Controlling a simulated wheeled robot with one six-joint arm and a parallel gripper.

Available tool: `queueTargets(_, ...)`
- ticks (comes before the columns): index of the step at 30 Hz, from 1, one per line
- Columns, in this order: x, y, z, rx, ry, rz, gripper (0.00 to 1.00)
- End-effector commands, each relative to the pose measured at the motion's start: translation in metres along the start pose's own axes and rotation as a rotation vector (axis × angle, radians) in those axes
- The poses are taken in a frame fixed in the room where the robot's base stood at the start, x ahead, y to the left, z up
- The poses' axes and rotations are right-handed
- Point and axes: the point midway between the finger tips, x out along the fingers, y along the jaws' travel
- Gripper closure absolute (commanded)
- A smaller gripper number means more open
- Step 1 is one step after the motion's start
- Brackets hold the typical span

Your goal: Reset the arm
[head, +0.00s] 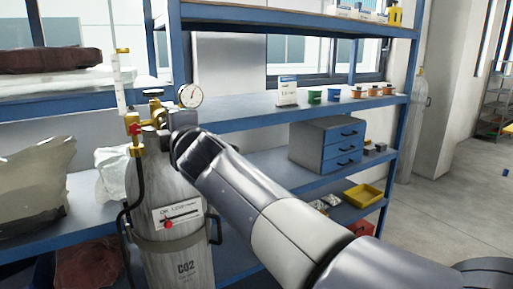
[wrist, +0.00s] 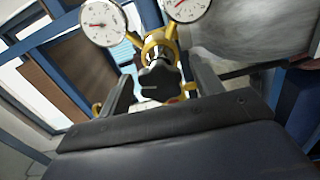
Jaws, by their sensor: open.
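My gripper (wrist: 160,72) is open, with one finger on each side of a black knob (wrist: 160,83) on a brass regulator in the wrist view. I cannot tell whether the fingers touch the knob. In the head view my arm reaches from the lower right to the upper part of a grey CO2 cylinder (head: 180,255), where the brass regulator (head: 133,122) and a round gauge (head: 190,95) sit. The fingers are hidden there behind my wrist. The gauge faces (wrist: 103,24) show close by in the wrist view.
A blue shelf rack (head: 260,118) stands right behind the cylinder. Plastic-wrapped items (head: 35,180) lie at left. Open floor (head: 450,215) shows at right.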

Motion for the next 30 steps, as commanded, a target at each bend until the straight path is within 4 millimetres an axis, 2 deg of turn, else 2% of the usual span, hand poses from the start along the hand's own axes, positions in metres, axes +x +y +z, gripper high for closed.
queueTargets(18, 0.0000, 0.0008, -0.0003, -0.878, 0.001, -0.001, 0.37)
queueTargets(24, 0.0000, 0.0006, -0.0003, -1.069, 0.000, -0.001, 0.37)
queueTargets(30, 0.0000, 0.0002, -0.0003, -1.142, 0.000, -0.001, 0.37)
